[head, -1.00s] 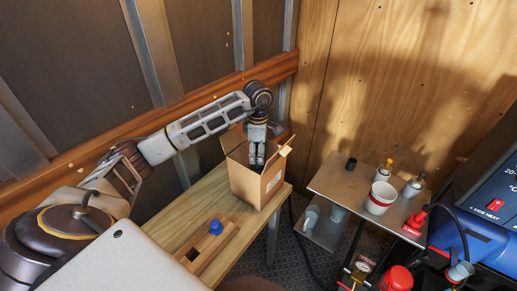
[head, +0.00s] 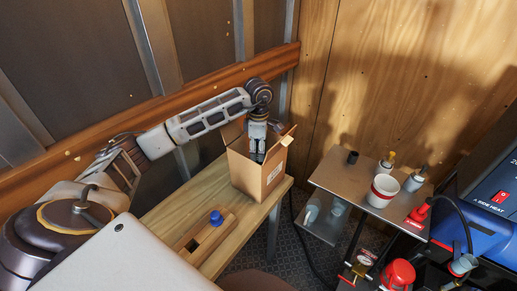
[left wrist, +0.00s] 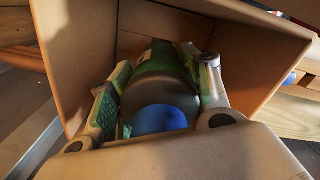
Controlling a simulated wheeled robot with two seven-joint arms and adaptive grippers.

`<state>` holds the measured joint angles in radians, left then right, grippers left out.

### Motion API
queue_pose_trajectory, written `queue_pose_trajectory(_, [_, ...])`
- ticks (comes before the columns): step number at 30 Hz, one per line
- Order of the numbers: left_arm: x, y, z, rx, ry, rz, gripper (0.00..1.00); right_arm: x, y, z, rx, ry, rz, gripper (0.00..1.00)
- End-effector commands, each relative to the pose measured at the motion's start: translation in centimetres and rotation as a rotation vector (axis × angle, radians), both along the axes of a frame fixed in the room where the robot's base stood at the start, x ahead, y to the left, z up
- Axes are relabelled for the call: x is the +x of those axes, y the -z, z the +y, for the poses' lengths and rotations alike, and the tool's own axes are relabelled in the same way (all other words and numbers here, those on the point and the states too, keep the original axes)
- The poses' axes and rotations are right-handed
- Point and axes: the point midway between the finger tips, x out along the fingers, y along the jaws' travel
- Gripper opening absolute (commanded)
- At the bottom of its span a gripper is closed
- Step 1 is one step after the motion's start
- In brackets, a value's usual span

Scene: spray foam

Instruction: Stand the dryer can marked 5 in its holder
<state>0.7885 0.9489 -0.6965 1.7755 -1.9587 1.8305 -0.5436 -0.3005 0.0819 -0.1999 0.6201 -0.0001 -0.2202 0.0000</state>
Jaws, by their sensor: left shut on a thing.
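My left gripper (head: 257,156) reaches down into an open cardboard box (head: 262,180) on the wooden bench. In the left wrist view its green-padded fingers (left wrist: 157,80) are shut around a dark can (left wrist: 160,92) with a green band. The can's blue cap (left wrist: 160,118) faces the camera, and the can is still inside the box walls. No number is readable on it. A wooden holder (head: 207,240) lies on the bench to the left of the box, with a blue-capped item (head: 216,217) in one place and an open square hole (head: 192,245). My right gripper is not in view.
The bench (head: 180,205) has bare wood around the holder. To the right stands a metal stand (head: 340,180) with a red-and-white cup (head: 382,191) and several fittings. A blue machine (head: 485,220) and a red-capped part (head: 398,273) are at lower right.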

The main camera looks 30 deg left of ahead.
Motion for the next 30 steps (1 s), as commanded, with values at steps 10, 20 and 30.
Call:
queue_pose_trajectory(10, [0.0, 2.8, 0.0, 0.0, 0.0, -0.001, 0.15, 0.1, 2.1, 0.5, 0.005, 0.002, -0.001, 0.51])
queue_pose_trajectory(20, [0.0, 4.7, 0.0, 0.0, 0.0, -0.001, 0.15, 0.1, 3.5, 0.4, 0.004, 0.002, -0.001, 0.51])
queue_pose_trajectory(30, [0.0, 5.1, 0.0, 0.0, 0.0, -0.001, 0.15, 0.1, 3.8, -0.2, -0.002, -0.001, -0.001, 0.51])
